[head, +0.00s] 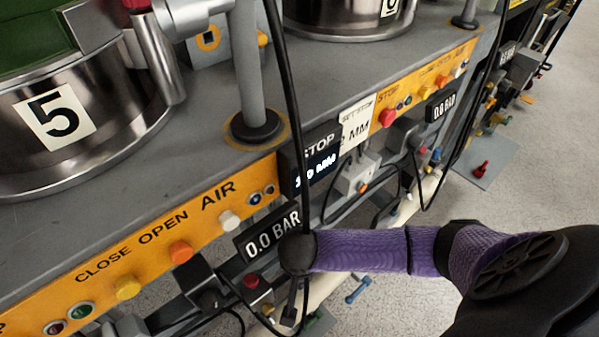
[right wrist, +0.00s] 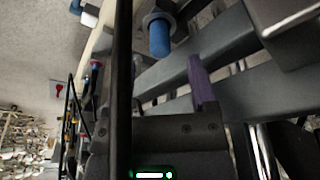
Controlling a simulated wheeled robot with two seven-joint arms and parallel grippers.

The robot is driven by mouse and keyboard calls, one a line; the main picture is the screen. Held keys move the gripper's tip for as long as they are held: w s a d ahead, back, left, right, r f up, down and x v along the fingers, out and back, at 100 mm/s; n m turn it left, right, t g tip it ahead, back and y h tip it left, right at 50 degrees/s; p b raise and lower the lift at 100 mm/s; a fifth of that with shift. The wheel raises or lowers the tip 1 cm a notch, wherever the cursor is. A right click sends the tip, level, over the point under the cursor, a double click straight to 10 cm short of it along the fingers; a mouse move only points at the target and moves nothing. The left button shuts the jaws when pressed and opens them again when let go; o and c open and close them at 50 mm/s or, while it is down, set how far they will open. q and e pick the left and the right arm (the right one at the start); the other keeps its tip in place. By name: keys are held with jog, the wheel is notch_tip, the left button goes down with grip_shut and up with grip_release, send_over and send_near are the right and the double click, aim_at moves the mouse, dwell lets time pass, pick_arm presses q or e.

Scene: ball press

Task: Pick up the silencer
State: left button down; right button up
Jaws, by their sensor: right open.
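No part is labelled as the silencer. A blue cylinder with a grey collar (right wrist: 160,38) at the top of the right wrist view may be it; I cannot be sure. My right gripper (head: 291,300) is at the front of the machine, below the 0.0 BAR display, with its purple-sleeved arm coming in from the right. In the right wrist view the open right gripper (right wrist: 165,70) has a purple finger at right. The blue cylinder appears beyond the jaws, with nothing seen between them. My left gripper is out of view.
The orange button panel (head: 150,248) and the 0.0 BAR display (head: 273,233) are just above and left of the right gripper. Black cables (head: 290,80) hang close to it. Pipes and valves, including a blue handle (head: 358,288), crowd below. Grey floor (head: 410,205) is open at right.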

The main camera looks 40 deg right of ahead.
jog(key=b+x, duration=0.2)
jog(key=x, duration=0.2)
jog(key=shift+f, duration=0.2)
jog(key=shift+r, duration=0.25)
jog(key=c, duration=0.9)
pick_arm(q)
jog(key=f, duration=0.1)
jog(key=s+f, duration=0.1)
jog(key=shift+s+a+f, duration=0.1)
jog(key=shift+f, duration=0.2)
pick_arm(e)
grip_shut()
